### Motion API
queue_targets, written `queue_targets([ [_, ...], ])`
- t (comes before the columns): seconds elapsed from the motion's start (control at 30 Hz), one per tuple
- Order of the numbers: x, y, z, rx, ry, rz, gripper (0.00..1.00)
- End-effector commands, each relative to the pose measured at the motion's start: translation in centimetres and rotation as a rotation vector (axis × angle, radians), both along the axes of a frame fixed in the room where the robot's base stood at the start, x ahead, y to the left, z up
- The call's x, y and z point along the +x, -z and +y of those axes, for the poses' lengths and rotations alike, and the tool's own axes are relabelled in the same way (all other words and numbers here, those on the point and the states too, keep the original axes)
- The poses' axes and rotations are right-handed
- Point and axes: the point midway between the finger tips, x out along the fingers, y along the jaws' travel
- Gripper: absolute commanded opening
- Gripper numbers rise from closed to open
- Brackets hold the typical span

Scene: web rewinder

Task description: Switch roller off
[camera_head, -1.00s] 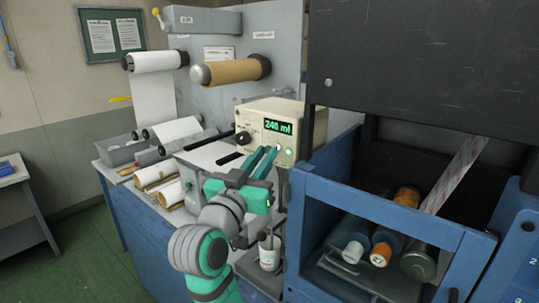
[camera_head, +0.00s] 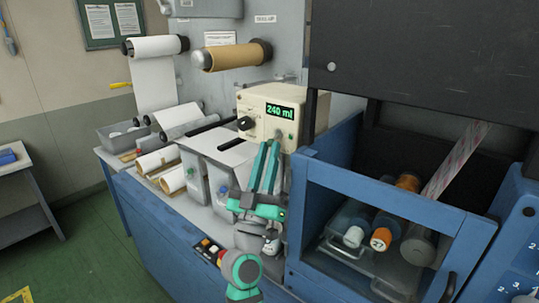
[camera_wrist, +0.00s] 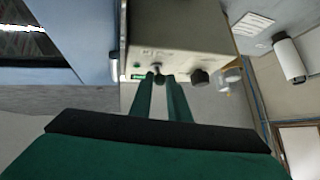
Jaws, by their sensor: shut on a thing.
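The cream control box (camera_head: 308,118) stands on the bench, with a green display (camera_head: 280,110) reading 240 ml and a black knob (camera_head: 245,123) on its front. My gripper (camera_head: 268,146) reaches up to the front face below the display.
A blue-framed bay (camera_head: 398,206) with bottles and a roller is close on the right. Paper rolls (camera_head: 177,178) and clear containers (camera_head: 195,182) are on the bench at left. A brown roll (camera_head: 232,57) hangs on the back panel.

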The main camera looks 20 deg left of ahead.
Motion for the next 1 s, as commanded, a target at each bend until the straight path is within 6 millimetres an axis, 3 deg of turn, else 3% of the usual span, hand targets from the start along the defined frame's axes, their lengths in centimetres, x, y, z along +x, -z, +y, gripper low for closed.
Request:
queue_targets([
  [0.87,-0.09,-0.16,0.24,-0.018,-0.007,-0.062,0.00],
  [0.9,-0.08,-0.14,0.28,-0.018,-0.006,-0.061,0.26],
  [0.93,-0.09,-0.12,0.32,-0.017,-0.007,-0.061,0.33],
  [1.0,-0.12,-0.07,0.51,-0.017,-0.010,-0.059,0.35],
])
